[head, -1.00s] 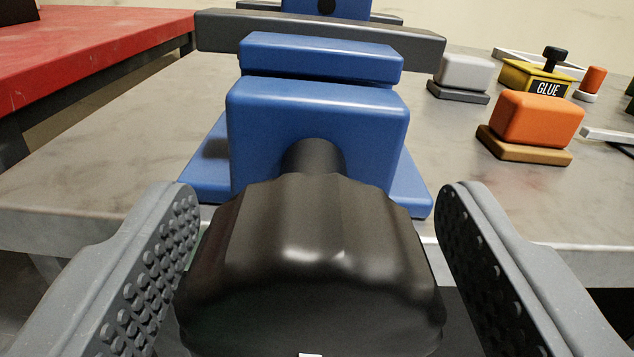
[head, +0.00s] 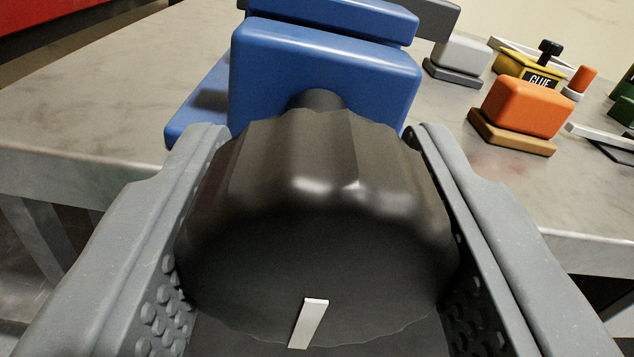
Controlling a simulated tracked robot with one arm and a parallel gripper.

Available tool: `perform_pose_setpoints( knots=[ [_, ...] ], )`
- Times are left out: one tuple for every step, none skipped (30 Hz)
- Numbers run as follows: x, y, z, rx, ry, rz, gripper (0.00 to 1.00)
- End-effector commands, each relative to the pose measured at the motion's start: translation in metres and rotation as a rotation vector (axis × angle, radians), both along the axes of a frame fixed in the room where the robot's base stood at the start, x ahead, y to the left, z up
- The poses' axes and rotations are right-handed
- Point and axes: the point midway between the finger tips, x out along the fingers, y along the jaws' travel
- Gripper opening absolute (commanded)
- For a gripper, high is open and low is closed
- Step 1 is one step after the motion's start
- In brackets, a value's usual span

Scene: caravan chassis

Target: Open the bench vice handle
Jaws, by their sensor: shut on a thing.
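The bench vice (head: 322,75) is blue and stands at the near edge of the grey bench. Its handle (head: 310,240) is a large black fluted knob with a white mark on its face, on a short dark shaft pointing toward me. The white mark (head: 310,322) sits low on the knob, slanting slightly. My gripper (head: 318,150) is shut on the handle, with one grey studded finger on each side of it. The inner faces of the fingers are partly hidden by the knob.
On the grey bench (head: 90,120) to the right are an orange block (head: 527,107) on a tan base, a grey block (head: 460,56), a yellow glue container (head: 530,75) and a small orange-topped item (head: 580,80). A red surface (head: 60,12) is at the upper left. The bench left of the vice is clear.

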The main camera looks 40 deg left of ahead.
Motion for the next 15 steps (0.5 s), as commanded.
perform_pose_setpoints(
  knots=[
    [0.0009,-0.0004,0.0016,0.000,-0.005,-0.002,0.20],
    [0.0009,-0.0005,0.0019,0.000,-0.005,-0.002,0.20],
    [0.0010,-0.0005,0.0020,0.000,-0.005,-0.002,0.20],
    [0.0011,-0.0005,0.0021,0.000,-0.005,-0.002,0.20],
    [0.0011,-0.0005,0.0021,0.001,-0.005,-0.002,0.20],
    [0.0011,-0.0005,0.0022,0.001,-0.005,-0.002,0.20],
    [0.0012,-0.0005,0.0022,0.001,-0.005,-0.002,0.46],
    [0.0012,-0.0005,0.0022,0.001,-0.005,-0.003,0.54],
    [0.0011,-0.0005,0.0020,0.000,-0.004,-0.003,0.65],
    [0.0011,-0.0005,0.0020,0.000,-0.004,-0.003,0.65],
    [0.0010,-0.0004,0.0018,0.001,-0.003,-0.003,0.65],
    [0.0009,-0.0004,0.0016,0.001,-0.003,-0.003,0.65],
    [0.0008,-0.0004,0.0015,0.001,-0.003,-0.002,0.65],
    [0.0008,-0.0003,0.0014,0.000,-0.002,-0.002,0.65],
    [0.0008,-0.0004,0.0013,0.000,-0.002,-0.002,0.65]
  ],
)
